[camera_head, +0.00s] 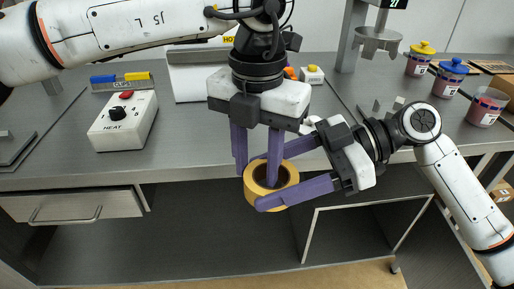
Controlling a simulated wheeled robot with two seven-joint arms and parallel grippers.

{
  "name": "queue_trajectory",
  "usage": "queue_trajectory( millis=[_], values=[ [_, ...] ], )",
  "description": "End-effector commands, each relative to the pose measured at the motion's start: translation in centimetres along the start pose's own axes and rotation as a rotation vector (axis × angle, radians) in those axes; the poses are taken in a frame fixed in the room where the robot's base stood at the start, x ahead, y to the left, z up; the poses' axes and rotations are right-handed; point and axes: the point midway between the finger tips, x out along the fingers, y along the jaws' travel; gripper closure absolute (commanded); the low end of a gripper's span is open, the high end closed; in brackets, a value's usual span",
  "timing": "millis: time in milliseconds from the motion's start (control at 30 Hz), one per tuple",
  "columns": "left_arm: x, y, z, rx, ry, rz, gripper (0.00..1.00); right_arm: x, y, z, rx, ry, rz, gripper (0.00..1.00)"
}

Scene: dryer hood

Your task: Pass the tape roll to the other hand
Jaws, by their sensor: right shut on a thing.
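A yellow-tan tape roll (250,190) with a dark hollow middle is held in the air in front of the workbench's front edge. My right gripper (256,182) comes in from the right and is shut on the roll, one purple finger along its upper side and one along its lower side. My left gripper (257,178) points down from above with its purple fingers apart. Its left finger is beside the roll's upper left edge and its right finger overlaps the opening. Whether these fingers touch the roll is unclear.
The grey workbench (190,150) lies behind. A drawer (70,207) and an open shelf frame (360,235) are below.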

Motion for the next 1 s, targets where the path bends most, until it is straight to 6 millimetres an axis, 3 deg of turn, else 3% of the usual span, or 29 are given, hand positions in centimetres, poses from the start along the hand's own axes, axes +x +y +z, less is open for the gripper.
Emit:
queue_trajectory(
  millis=[267,433,567,600,700,1000],
  values=[
    [0.11,0.01,0.01,-0.001,0.0,0.0,0.68,-0.01,0.01,-0.04,0.0,0.001,0.0,0.63],
    [0.09,-0.04,-0.01,0.0,0.0,-0.001,0.97,0.0,0.01,-0.04,-0.001,0.001,0.001,0.63],
    [0.06,-0.21,-0.02,0.003,0.0,-0.004,1.0,0.03,0.02,-0.07,-0.001,0.002,0.001,0.63],
    [0.02,-0.26,-0.02,0.004,-0.001,-0.006,1.0,0.04,0.02,-0.08,-0.001,0.002,0.001,0.34],
    [0.03,-0.23,-0.01,0.004,-0.001,-0.005,1.0,0.03,0.02,-0.06,-0.001,0.002,0.001,0.17],
    [0.05,-0.06,0.01,0.001,0.0,-0.002,1.0,-0.08,0.03,-0.01,0.0,0.0,0.001,0.17]
  ],
)
